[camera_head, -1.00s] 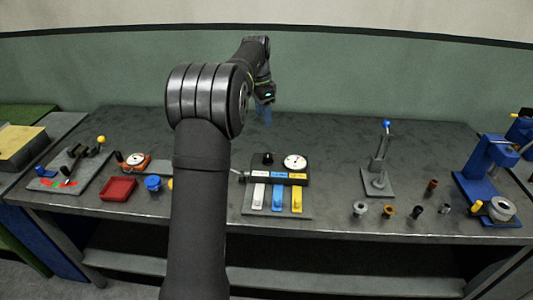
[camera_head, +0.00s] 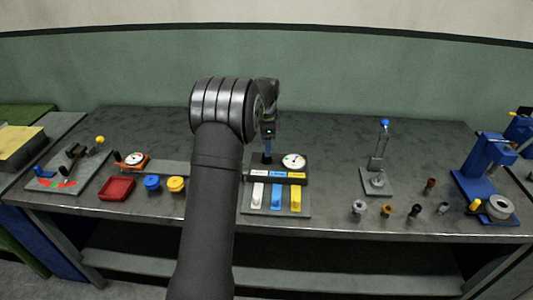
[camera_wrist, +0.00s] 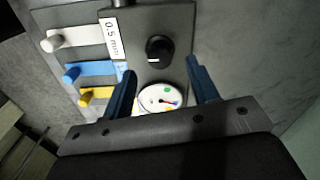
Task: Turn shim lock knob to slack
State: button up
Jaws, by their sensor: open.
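The shim lock knob (camera_wrist: 158,51) is a black round knob with a white mark, on the dark shim block (camera_wrist: 180,20) in the wrist view. A round white dial (camera_wrist: 158,98) with green, red and other coloured marks sits beside it; it also shows in the head view (camera_head: 293,162). My gripper (camera_wrist: 160,72) is open, its two blue fingers either side of the dial, with the knob just beyond the fingertips. In the head view my gripper (camera_head: 268,148) hangs over the knob, which is mostly hidden there. Whether the fingers touch anything cannot be told.
White (camera_head: 257,195), blue (camera_head: 277,197) and yellow (camera_head: 296,199) shim tabs lie in front of the block. A red tray (camera_head: 117,188) and blue and yellow cups stand left. A grey stand with a blue-tipped lever (camera_head: 380,160) stands right, with bare bench between.

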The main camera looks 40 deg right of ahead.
jog(key=shift+f, duration=2.2)
jog(key=shift+c, duration=0.4)
jog(key=c, duration=0.9)
